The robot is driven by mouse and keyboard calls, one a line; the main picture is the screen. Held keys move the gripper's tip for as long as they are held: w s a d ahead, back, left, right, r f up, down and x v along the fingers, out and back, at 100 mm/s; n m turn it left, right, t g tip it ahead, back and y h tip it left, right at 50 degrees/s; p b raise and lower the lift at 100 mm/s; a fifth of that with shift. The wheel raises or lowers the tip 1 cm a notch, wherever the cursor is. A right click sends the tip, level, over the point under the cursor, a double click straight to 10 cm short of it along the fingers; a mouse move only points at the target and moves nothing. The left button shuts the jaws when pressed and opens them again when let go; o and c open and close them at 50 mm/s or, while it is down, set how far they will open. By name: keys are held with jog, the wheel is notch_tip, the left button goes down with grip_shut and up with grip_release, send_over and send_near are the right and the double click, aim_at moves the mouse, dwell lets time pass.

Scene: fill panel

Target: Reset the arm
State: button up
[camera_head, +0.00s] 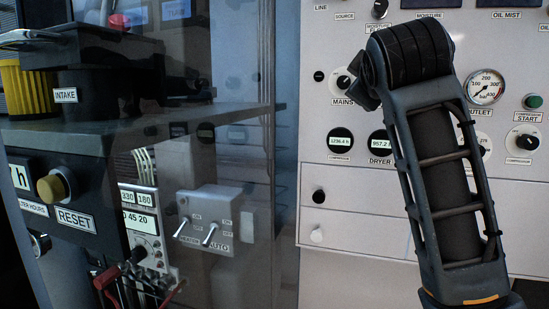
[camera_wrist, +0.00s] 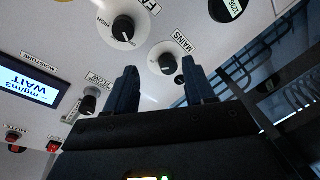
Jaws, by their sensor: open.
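My arm (camera_head: 440,160) stands raised on the right in the head view, in front of the white panel (camera_head: 325,265). Its dark rounded joint is at the top, and I cannot make out the fingertips there. In the wrist view my gripper (camera_wrist: 158,64) is open, its two dark fingers apart with nothing held between them. The fingers point toward the panel, which appears upside down. The MAINS knob (camera_wrist: 162,58) shows between the fingertips; I cannot tell how far off it is.
In the wrist view another knob (camera_wrist: 124,29) and a WAIT display (camera_wrist: 35,84) are near the fingers. In the head view a gauge (camera_head: 486,87) is right of my arm. A dark cabinet with a yellow RESET button (camera_head: 53,188) and a switch box (camera_head: 208,218) stand left.

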jog(key=s+f+m+y, duration=0.1)
jog(key=s+f, duration=0.2)
jog(key=f, duration=0.7)
jog(key=s+f+y, duration=0.1)
jog(key=s+f, duration=0.3)
jog(key=f, duration=0.6)
jog(key=s+f+m+y, duration=0.1)
jog(key=s+f, duration=0.2)
jog(key=f, duration=0.7)
jog(key=s+f+m+g, duration=0.1)
jog(key=s+f+m, duration=0.2)
jog(key=s+f, duration=1.2)
jog(key=s+d+r+m, duration=0.2)
jog(key=s, duration=1.3)
jog(key=s+d+r+m+g, duration=0.1)
jog(key=s+d+r, duration=0.1)
jog(key=s, duration=1.4)
jog(key=shift+m, duration=0.4)
jog(key=shift+w, duration=0.1)
